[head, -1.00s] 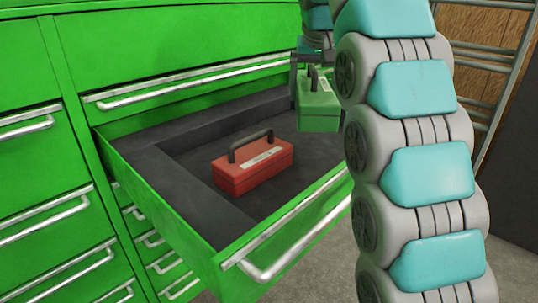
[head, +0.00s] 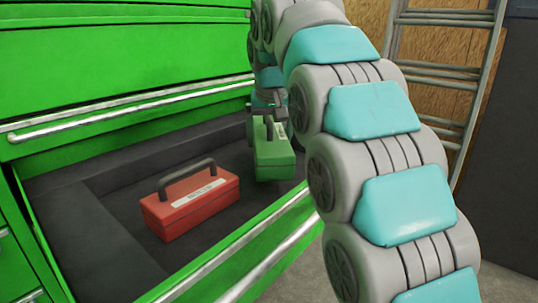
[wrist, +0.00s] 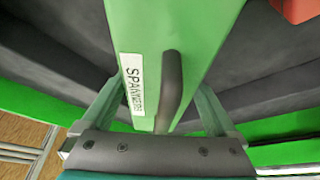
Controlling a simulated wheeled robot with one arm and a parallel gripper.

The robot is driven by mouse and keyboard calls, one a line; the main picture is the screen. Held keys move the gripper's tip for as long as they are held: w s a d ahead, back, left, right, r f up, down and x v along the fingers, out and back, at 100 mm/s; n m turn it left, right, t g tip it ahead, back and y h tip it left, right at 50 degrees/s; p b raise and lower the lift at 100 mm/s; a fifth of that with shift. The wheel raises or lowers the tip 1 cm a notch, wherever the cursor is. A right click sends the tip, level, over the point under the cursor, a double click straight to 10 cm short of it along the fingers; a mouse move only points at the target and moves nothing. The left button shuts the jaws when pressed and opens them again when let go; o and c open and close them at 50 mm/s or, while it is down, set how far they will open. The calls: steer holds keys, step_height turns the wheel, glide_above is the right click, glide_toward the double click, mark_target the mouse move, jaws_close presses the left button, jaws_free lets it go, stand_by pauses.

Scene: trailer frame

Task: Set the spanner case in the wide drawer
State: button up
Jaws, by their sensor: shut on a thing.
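The spanner case (head: 273,160) is a green box with a dark handle. In the wrist view its white label reads "SPANNERS" (wrist: 132,84). My gripper (head: 268,108) is shut on it from above, with a finger on each side of the handle in the wrist view. The wide drawer (head: 105,238) is green, pulled open, with a dark lining. The case is upright over the drawer's right part; I cannot tell whether its base touches the floor of the drawer. A red case (head: 190,205) with a dark handle stands in the drawer, left of the green case and apart from it.
The drawer's green front wall with a metal handle (head: 265,265) runs along the near right side. Bare lining lies between the two cases. The closed cabinet front (head: 120,50) rises behind. A metal ladder (head: 440,70) leans against a wooden wall at the right.

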mark_target(271, 122)
steer(key=shift+f, duration=2)
steer(key=shift+f, duration=0.15)
steer(key=o, duration=1.6)
steer(key=shift+c, duration=0.2)
steer(key=v, duration=1.2)
